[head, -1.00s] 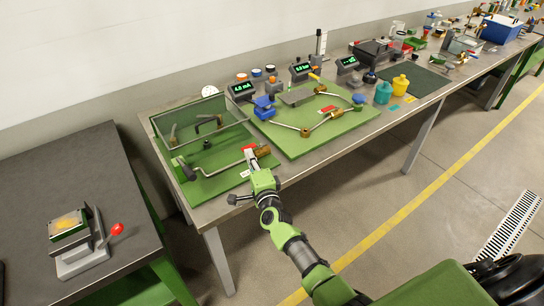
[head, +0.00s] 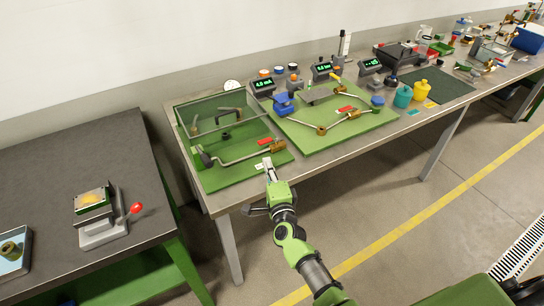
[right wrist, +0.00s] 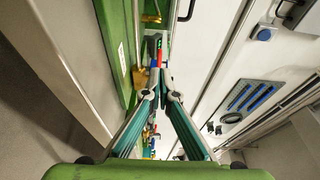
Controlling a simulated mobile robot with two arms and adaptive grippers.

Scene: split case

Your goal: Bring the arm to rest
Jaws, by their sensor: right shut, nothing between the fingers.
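My right gripper (head: 268,166) is shut and empty in the head view. Its arm reaches up from the bottom of the picture. The fingertips are over the front edge of the left green board (head: 235,172), just in front of a brass fitting (head: 278,146) on the end of a bent metal pipe. A small gap shows between gripper and fitting. In the right wrist view the two fingers of the gripper (right wrist: 161,82) come together at the tips with nothing between them. My left gripper is in neither view.
A clear-walled case (head: 222,112) stands on the left board. A larger green board (head: 340,128) with pipes lies to its right. Small displays stand behind. A dark side table (head: 70,170) at left carries a device with a red knob (head: 136,208). The floor in front is clear.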

